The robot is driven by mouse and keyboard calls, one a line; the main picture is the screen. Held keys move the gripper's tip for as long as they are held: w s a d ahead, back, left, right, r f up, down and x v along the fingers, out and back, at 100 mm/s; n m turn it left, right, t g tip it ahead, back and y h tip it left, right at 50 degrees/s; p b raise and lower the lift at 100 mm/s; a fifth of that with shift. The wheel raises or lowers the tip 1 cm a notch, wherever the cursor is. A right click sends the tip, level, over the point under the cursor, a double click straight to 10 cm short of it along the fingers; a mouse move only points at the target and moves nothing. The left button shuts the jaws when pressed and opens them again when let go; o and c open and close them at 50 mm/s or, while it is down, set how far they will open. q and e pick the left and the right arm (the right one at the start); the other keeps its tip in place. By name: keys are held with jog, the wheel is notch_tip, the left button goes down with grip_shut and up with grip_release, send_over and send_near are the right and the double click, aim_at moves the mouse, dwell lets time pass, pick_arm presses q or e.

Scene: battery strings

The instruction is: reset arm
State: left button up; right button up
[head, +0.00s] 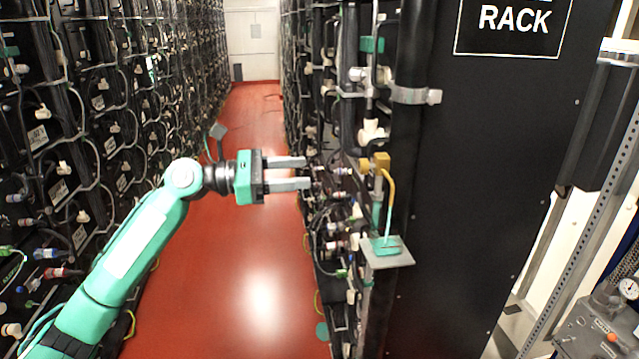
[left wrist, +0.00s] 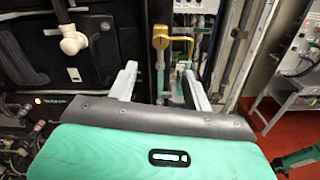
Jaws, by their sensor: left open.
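My left arm (head: 130,240) is green and reaches in from the lower left of the head view. Its gripper (head: 306,173) is held level over the aisle, pointing right toward the rack. The two grey fingers are apart with nothing between them. In the left wrist view the open fingers of the left gripper (left wrist: 160,85) point at the rack front, with a brass fitting (left wrist: 160,37) beyond them. In the head view the brass fitting (head: 380,162) with its yellow tube is to the right of the fingertips, apart from them. My right gripper is not in view.
Battery racks (head: 90,110) with many cables line the left side. A black rack panel (head: 470,180) stands at right. A small grey plate (head: 387,252) with a green piece juts out below the brass fitting. The red aisle floor (head: 240,290) is clear.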

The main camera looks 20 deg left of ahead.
pick_arm(q)
jog(key=shift+v, duration=0.8)
